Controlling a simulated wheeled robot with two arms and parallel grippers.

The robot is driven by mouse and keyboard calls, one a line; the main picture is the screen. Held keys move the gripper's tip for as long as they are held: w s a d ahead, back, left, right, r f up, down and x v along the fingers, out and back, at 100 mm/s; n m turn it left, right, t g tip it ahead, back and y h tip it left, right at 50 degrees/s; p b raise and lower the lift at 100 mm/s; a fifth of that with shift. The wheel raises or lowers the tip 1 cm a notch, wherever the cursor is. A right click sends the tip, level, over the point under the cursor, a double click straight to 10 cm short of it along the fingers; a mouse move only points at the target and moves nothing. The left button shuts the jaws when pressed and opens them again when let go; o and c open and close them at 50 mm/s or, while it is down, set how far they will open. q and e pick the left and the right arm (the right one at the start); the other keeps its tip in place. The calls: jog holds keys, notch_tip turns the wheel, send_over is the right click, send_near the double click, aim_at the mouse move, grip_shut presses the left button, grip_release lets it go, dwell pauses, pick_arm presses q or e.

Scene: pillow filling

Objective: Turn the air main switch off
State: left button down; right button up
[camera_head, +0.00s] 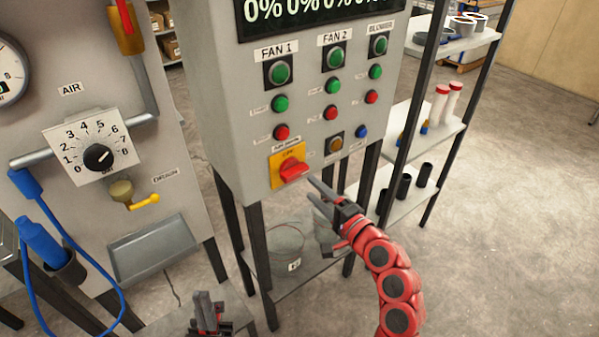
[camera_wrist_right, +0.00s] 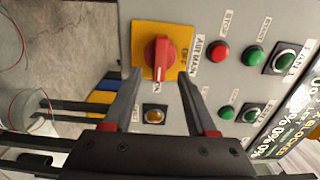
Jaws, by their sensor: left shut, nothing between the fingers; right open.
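The air main switch (camera_head: 292,169) is a red rotary handle on a yellow plate (camera_head: 277,173), low on the grey control box. In the head view the handle points to the right. In the right wrist view the red handle (camera_wrist_right: 158,56) stands upright in the picture, with its label to the right of the plate. My right gripper (camera_head: 315,191) is open and empty, just right of and below the switch. In the wrist view its two fingers reach toward either side of the handle; contact cannot be told. My left gripper (camera_head: 206,298) is shut and empty, low in the head view.
Green and red buttons (camera_head: 282,103) sit above the switch, and an amber button (camera_wrist_right: 154,116) is close to my right fingers. An air panel (camera_head: 93,150) with a dial and a yellow drain valve stands left. A shelf rack (camera_head: 428,130) stands right. Buckets sit below the box.

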aim_at(298, 176)
jog(key=p+x, duration=0.1)
jog(key=x, duration=0.5)
jog(key=shift+w+a, duration=0.25)
jog(key=shift+w, duration=0.05)
grip_shut()
